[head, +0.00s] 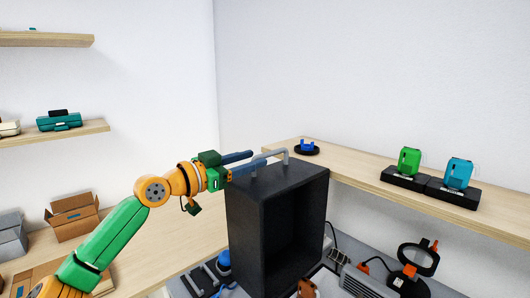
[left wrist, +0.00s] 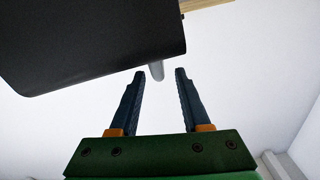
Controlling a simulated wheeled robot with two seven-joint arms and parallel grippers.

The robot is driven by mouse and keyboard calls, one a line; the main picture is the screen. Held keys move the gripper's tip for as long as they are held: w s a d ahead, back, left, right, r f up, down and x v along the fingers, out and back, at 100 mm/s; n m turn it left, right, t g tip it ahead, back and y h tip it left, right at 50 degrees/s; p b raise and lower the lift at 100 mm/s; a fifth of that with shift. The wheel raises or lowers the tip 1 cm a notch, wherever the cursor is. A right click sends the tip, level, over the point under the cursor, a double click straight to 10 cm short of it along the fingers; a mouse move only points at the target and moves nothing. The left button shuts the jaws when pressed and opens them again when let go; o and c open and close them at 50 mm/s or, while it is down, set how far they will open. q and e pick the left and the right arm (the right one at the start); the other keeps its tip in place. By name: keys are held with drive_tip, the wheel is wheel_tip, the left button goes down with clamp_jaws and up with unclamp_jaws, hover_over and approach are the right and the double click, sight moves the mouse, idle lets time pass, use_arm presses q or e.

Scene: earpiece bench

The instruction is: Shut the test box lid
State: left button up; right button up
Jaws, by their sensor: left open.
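The test box lid (head: 247,225) is a dark grey hollow shell. It stands raised, its open side facing right and toward me in the head view. A light grey bar handle (head: 270,155) is on its top face. My left gripper (head: 254,161) is open at the handle's left end, with its two blue fingers pointing right. In the left wrist view the lid (left wrist: 90,40) fills the upper left, and the handle's end (left wrist: 157,71) shows between the open fingertips (left wrist: 159,73). I cannot tell whether the fingers touch it. The lower part of the box is out of frame.
A wooden shelf (head: 400,205) behind the lid holds green (head: 409,160) and teal (head: 459,172) devices on black stands, and a blue item (head: 307,145) on a black disc. A black ring stand with orange parts (head: 418,260) is at lower right. Cardboard boxes (head: 72,214) are left.

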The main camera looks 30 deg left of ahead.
sight(262, 156)
use_arm(q)
drive_tip(key=p+x, duration=0.1)
drive_tip(key=x, duration=0.3)
drive_tip(key=shift+w+d+f, duration=0.1)
drive_tip(key=shift+w+d, duration=0.05)
drive_tip(key=shift+w, duration=0.1)
drive_tip(key=shift+s, duration=0.2)
drive_tip(key=shift+c, duration=0.7)
clamp_jaws()
